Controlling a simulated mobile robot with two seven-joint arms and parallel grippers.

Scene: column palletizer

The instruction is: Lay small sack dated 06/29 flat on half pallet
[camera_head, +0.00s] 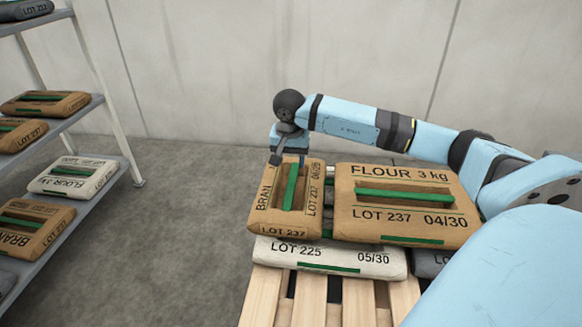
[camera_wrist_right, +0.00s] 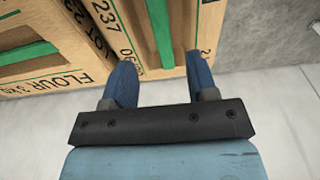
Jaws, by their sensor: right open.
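A small brown BRAN sack (camera_head: 312,222) lies flat on top of the stack on the half pallet (camera_head: 262,297), at its left side. Its print reads LOT 237 and a sideways date that looks like 06/29, though small. A green strip runs along its top. My right gripper (camera_head: 290,158) is at the sack's far end. In the right wrist view, the open fingers (camera_wrist_right: 162,68) stand apart on either side of the sack's green strip (camera_wrist_right: 159,30), holding nothing. I cannot tell whether they touch the sack. My left gripper is out of view.
A larger brown FLOUR 3 kg sack (camera_head: 405,203), dated 04/30, lies right beside it. Under them is a white sack (camera_head: 330,258), LOT 225, 05/30, and a grey sack (camera_head: 428,263). A shelf rack (camera_head: 85,190) with several sacks stands at left. Bare floor lies between.

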